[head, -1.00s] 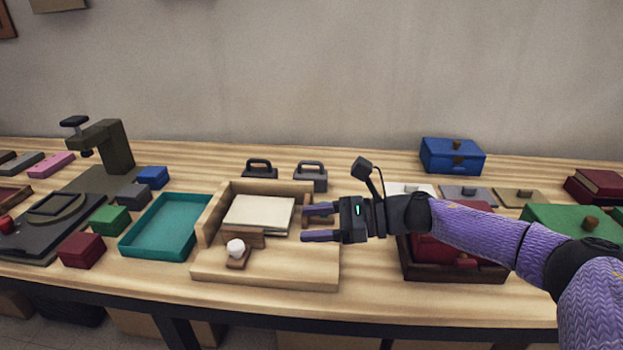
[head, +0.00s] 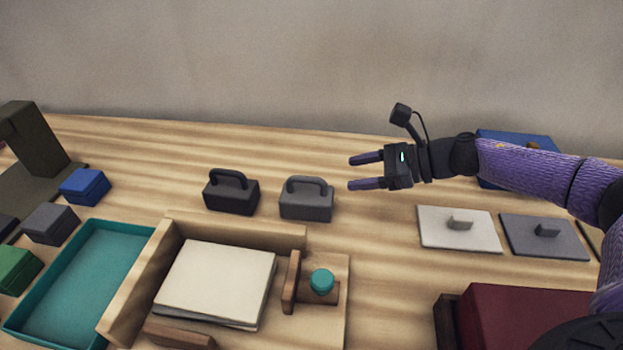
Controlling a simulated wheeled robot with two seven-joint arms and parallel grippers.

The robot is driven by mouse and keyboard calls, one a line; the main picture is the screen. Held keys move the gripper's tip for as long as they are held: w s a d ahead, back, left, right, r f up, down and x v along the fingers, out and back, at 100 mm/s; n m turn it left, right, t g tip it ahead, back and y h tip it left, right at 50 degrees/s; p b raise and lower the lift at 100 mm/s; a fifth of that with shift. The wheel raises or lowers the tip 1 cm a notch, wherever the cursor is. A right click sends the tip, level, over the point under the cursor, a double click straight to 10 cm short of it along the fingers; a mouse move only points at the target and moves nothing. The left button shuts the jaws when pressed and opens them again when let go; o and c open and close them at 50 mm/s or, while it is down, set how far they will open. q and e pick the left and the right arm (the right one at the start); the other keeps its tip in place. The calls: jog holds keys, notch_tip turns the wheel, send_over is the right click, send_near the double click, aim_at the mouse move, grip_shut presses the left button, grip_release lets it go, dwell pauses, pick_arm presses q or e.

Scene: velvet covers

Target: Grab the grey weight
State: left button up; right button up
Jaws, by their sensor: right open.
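The grey weight (head: 306,201) is a small block with a looped handle on top. It stands upright on the table behind the wooden jig. A darker, near-black weight (head: 231,194) of the same shape stands just left of it. My right gripper (head: 367,172) is open and empty, its purple fingers pointing left. In the picture it is right of the grey weight and a little above it, with a gap between them. My left gripper is not in view.
A wooden jig (head: 330,333) holding pale sheets (head: 219,281) is in front of the weights, with a teal tray (head: 75,285) to its left. A white plate (head: 458,243) and a grey plate (head: 545,251) with knobs lie right. A blue box (head: 488,180) is partly behind my right arm.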

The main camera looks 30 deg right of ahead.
aim_at(313, 178)
jog(key=b+x, duration=0.1)
jog(key=x, duration=0.8)
jog(key=shift+a, duration=0.1)
jog(key=shift+r, duration=0.1)
grip_shut()
dwell(0.4)
dwell(0.4)
jog(key=shift+r, duration=0.1)
